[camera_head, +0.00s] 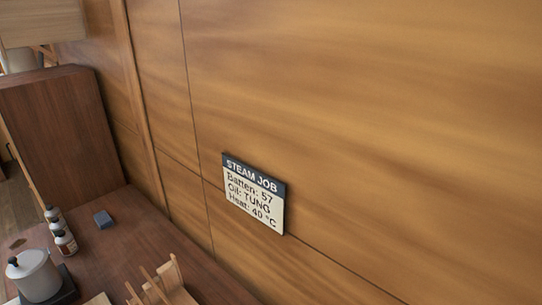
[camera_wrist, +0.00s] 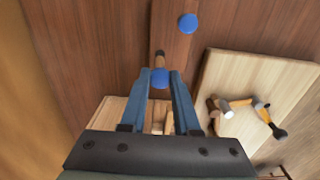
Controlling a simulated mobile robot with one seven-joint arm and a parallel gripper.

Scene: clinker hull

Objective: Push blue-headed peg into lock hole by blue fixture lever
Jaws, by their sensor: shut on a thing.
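In the wrist view my gripper (camera_wrist: 160,76) has its two blue fingers closed around a small piece with a round blue head (camera_wrist: 160,78), which looks like the blue-headed peg. A narrow wooden strip (camera_wrist: 158,38) runs up from just beyond the fingertips. The lock hole cannot be made out. My gripper, the peg and the lever cannot be made out in the head view.
A pale board (camera_wrist: 232,72) with hammers and other tools lies right of my gripper. In the head view, a sign (camera_head: 254,194) reads "STEAM JOB, Batten: 57, Oil: TUNG, Heat: 40 °C".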

